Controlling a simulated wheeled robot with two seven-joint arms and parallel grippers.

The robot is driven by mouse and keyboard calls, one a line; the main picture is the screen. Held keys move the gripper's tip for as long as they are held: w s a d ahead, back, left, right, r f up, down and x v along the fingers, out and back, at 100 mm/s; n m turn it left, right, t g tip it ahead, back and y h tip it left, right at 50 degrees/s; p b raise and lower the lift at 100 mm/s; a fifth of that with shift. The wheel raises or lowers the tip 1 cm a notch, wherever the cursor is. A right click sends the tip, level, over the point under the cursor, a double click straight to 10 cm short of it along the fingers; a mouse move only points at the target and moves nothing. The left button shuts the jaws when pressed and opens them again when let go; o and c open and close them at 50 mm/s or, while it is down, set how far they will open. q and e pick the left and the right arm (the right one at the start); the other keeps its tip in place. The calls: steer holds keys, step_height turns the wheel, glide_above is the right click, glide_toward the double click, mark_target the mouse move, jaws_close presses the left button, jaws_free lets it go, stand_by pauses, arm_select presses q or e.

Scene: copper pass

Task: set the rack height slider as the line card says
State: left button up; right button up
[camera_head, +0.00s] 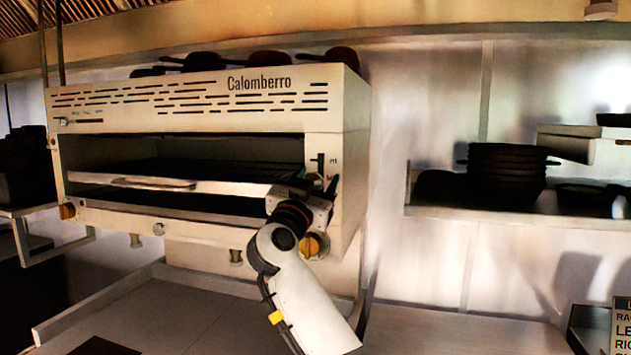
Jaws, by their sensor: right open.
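The Calomberro grill (210,110) is a cream wall unit with an open front and a rack (150,183) inside. The rack height slider's dark vertical slot (320,163) shows at the right of its front, with small level marks beside it. The lower part of the slot and the slider's knob are hidden behind my right gripper, so I cannot tell the setting. My right gripper (328,186) is open at the lower slot; I cannot tell whether it touches the knob. The line card (621,325) is cut off at the bottom right; only parts of words show. My left gripper is out of view.
Dark pans (268,58) stand on top of the grill. A wall shelf (500,215) with stacked dark bowls is at right. The counter (180,315) below is mostly clear.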

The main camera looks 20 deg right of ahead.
steer(key=shift+s+a+f, duration=0.25)
steer(key=shift+f, duration=0.1)
steer(key=b+v, duration=0.3)
steer(key=v, duration=0.8)
steer(key=shift+s+r, duration=0.1)
